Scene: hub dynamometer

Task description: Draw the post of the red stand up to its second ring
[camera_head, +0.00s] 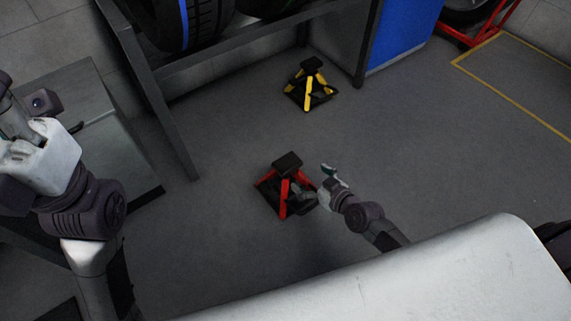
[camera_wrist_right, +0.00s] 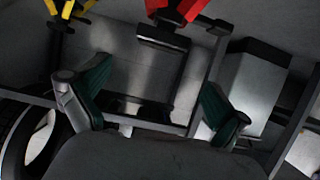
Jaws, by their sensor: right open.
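The red stand (camera_head: 285,184) stands on the grey floor in the middle of the head view, with red legs, a dark base and a black top piece (camera_head: 287,160). In the wrist view the red stand (camera_wrist_right: 186,8) shows at the top edge with its black top piece (camera_wrist_right: 163,39), beyond the fingertips. My right gripper (camera_head: 326,177) is just right of the stand in the head view. In the wrist view my right gripper (camera_wrist_right: 155,100) has its teal-padded fingers wide apart and nothing between them. The post's rings cannot be made out. My left arm is at the left edge; its fingers are not clear.
A yellow stand (camera_head: 309,88) stands behind the red one. A dark metal rack (camera_head: 225,47) with tyres and a blue-sided cabinet (camera_head: 402,32) line the back. A grey metal unit (camera_head: 105,125) is at left.

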